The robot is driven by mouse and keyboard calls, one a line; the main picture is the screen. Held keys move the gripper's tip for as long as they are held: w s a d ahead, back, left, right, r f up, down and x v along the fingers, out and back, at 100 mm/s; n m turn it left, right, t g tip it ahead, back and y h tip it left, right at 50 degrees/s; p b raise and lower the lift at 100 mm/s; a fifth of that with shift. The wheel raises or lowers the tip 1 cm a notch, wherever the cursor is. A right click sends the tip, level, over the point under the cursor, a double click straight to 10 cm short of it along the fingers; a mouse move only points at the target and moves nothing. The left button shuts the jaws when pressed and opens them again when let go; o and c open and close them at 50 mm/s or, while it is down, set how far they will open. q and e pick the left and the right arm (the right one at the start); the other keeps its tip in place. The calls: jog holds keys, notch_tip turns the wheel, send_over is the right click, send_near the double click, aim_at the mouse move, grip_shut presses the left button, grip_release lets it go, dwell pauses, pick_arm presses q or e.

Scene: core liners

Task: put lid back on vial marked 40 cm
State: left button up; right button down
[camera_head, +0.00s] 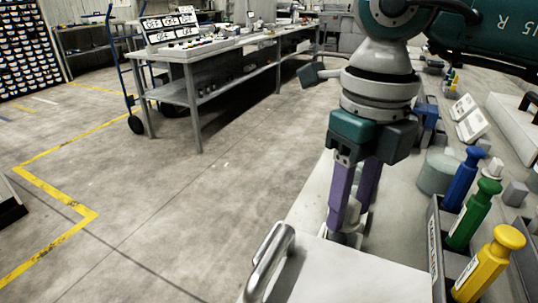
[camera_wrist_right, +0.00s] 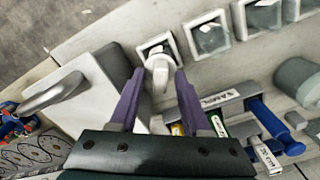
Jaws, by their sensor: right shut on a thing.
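My right gripper (camera_head: 350,228) points down over the pale bench, its two purple fingers straddling a small white rounded piece (camera_wrist_right: 159,72) that looks like a lid. The fingers are shut on this piece in the right wrist view. Just beyond it is a white-rimmed square container (camera_wrist_right: 158,47) with a dark inside; whether they touch is unclear. More square containers (camera_wrist_right: 209,36) stand in a row to its right. No 40 cm mark is legible. My left gripper is not in view.
Right of the gripper, a dark rack (camera_head: 437,250) holds blue (camera_head: 463,180), green (camera_head: 473,213) and yellow (camera_head: 487,265) handled tools. A grey-green cylinder (camera_head: 437,172) stands behind. A white box with a metal handle (camera_head: 268,262) is in front.

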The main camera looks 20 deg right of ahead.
jog(key=shift+f, duration=0.1)
dwell(0.6)
grip_release()
dwell(0.6)
jog(key=shift+r+p, duration=2.3)
jog(key=shift+r, duration=0.65)
jog(key=shift+r+p, duration=0.45)
jog(key=shift+r, duration=0.15)
jog(key=shift+c, duration=0.4)
